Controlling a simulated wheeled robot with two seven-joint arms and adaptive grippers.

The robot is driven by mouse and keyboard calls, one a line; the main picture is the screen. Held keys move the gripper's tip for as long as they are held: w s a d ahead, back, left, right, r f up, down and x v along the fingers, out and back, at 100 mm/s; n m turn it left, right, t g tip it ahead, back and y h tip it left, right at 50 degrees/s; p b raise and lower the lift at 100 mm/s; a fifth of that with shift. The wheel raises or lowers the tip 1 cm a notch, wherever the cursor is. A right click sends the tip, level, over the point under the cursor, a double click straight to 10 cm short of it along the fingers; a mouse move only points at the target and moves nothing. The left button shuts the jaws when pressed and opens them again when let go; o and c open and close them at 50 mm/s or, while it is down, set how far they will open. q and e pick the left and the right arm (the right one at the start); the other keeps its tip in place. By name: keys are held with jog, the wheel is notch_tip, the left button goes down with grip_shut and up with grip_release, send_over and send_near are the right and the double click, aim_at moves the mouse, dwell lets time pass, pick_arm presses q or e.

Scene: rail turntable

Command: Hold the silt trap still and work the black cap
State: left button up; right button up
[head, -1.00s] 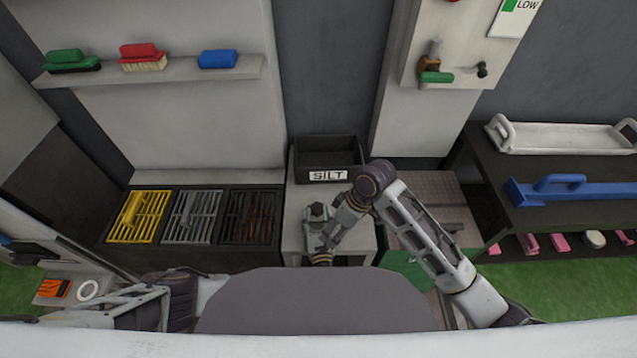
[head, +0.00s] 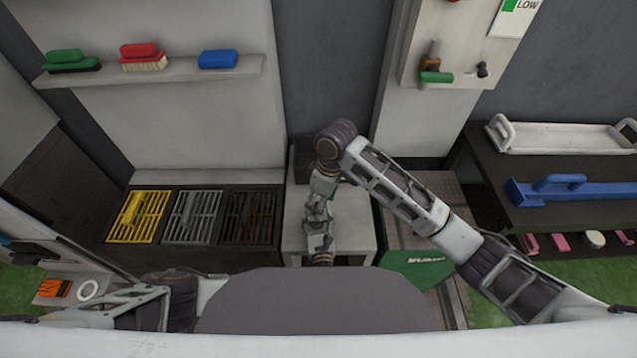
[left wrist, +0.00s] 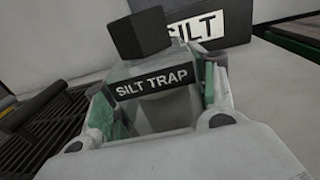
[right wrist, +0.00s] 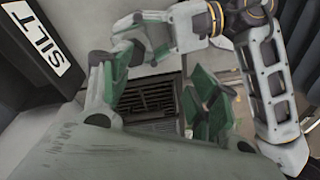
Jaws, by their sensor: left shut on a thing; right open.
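The silt trap (left wrist: 165,107), a pale clear body with a black label, shows in the left wrist view. Its square black cap (left wrist: 140,32) sits on top. My left gripper (left wrist: 155,105) is shut on the trap, with a green-padded finger on each side. My right gripper (right wrist: 155,95) is open, with its green pads apart and nothing visible between them. In the right wrist view my left arm and its gripper (right wrist: 140,38) are close by at the top; the trap cannot be made out there. In the head view my right arm reaches down over the pale bench (head: 350,232), and the trap is hidden.
A dark SILT bin (right wrist: 38,50) stands close by, mostly hidden behind my right arm in the head view. Yellow (head: 139,216), grey (head: 192,216) and dark (head: 248,216) grates lie left of the bench. A green box (head: 418,268) stands to its right.

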jog(key=shift+t+h, duration=0.3)
jog(key=shift+h, duration=0.6)
jog(key=shift+w+a+r, duration=0.15)
jog(key=shift+w+r, duration=0.65)
jog(key=shift+w, duration=0.2)
jog(key=shift+w+a+r, duration=0.15)
jog(key=shift+w+r, duration=0.6)
jog(key=shift+w, duration=0.2)
jog(key=shift+f, duration=6)
jog(key=shift+c, duration=0.4)
jog(key=c, duration=1.1)
jog(key=shift+o, duration=0.2)
jog(key=shift+n, duration=0.3)
